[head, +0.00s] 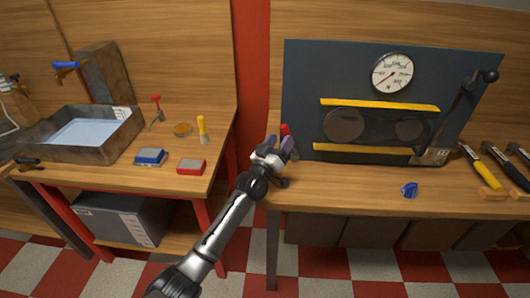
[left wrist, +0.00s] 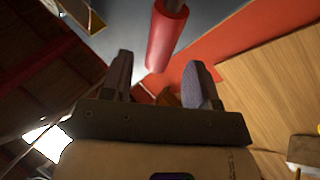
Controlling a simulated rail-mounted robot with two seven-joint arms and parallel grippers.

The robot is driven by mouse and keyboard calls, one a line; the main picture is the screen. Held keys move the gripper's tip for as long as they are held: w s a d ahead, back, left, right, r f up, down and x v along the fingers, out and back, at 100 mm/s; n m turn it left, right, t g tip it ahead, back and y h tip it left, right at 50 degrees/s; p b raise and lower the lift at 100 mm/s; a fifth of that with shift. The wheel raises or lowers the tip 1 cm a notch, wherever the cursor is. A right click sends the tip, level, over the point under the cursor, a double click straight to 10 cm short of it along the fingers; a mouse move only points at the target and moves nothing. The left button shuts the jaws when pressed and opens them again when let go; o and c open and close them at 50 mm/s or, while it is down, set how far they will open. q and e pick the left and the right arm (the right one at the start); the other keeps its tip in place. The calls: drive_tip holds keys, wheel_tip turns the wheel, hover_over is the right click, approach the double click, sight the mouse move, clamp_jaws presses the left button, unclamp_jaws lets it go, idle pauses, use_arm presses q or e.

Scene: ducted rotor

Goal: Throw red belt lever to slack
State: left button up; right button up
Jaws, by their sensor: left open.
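The red lever (head: 285,129) shows as a small red grip at the left edge of the dark panel (head: 300,80), partly hidden by my gripper. In the left wrist view it is a red cylindrical grip (left wrist: 165,38) on a thin rod, beyond and between the fingertips. My left gripper (head: 279,145) is at the panel's lower left corner, just below the red grip. Its two fingers (left wrist: 160,75) are apart with the grip's end near the gap; I cannot tell whether they touch it. My right gripper is not in view.
The panel carries a round gauge (head: 393,73), two dark pulleys between yellow bars (head: 380,104), and a black-knobbed lever (head: 468,95) at right. A blue knob (head: 409,190) and hammers (head: 483,169) lie on the bench. The left bench holds a metal tray (head: 118,136) and brushes.

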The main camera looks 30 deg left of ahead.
use_arm(q)
drive_tip(key=s+p, duration=0.3)
drive_tip(key=s, duration=0.8)
drive_tip(key=shift+a, duration=0.1)
